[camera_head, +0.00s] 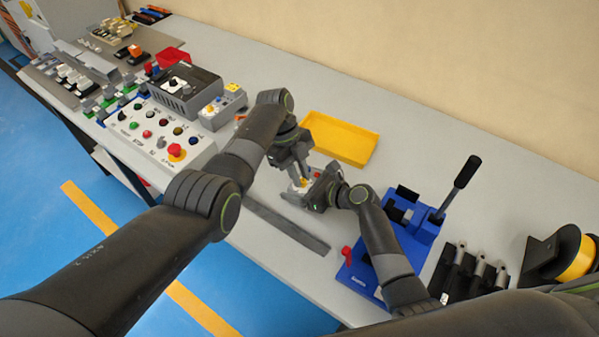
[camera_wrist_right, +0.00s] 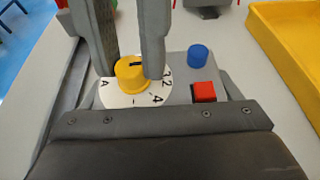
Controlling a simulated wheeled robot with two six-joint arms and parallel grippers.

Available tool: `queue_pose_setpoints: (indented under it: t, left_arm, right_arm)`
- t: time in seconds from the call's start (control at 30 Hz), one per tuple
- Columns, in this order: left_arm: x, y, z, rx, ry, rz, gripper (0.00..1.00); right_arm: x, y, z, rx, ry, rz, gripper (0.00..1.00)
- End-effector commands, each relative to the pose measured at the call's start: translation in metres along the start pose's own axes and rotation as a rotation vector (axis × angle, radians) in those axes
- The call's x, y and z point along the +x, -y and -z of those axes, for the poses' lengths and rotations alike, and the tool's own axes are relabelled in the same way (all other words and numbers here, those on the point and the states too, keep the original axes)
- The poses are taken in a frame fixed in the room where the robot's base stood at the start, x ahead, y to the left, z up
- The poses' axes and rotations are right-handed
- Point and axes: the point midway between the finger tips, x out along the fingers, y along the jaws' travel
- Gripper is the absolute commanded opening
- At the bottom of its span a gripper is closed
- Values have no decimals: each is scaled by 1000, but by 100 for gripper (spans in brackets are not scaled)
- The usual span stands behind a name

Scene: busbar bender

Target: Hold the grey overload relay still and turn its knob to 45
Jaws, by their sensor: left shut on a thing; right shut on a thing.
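The grey overload relay (camera_wrist_right: 180,70) shows in the right wrist view, with a white dial (camera_wrist_right: 150,98), a yellow knob (camera_wrist_right: 130,76), a blue button (camera_wrist_right: 198,54) and a red button (camera_wrist_right: 204,91). A dark pointer mark shows on top of the knob; I cannot read which value it meets. My left gripper (camera_wrist_right: 128,65) comes from above, its two fingers shut on the knob. It also shows in the head view (camera_head: 301,184). My right gripper (camera_head: 316,192) is shut on the relay's body on the table. In the head view both grippers hide most of the relay.
A yellow tray (camera_head: 341,138) lies just behind the grippers. A dark flat bar (camera_head: 287,226) lies in front of them. A blue bender (camera_head: 412,222) with a black lever stands to the right. A control box (camera_head: 158,135) and another grey device (camera_head: 222,107) stand left.

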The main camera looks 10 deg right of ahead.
Motion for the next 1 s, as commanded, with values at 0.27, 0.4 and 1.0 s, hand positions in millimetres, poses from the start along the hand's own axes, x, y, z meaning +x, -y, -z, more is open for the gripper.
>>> queue_pose_setpoints:
  t: [0.27, 0.4, 1.0]
  left_arm:
    - [1, 0, 0, -72, 0, 32, 0]
    - [1, -2, 0, -167, 0, 71, 0]
    - [0, -4, 1, -386, 1, 161, 0]
  right_arm:
    - [0, 0, 0, 0, -1, 1, 54]
    - [0, 0, 0, 0, -1, 0, 54]
    - [0, 0, 0, 0, -1, 0, 54]
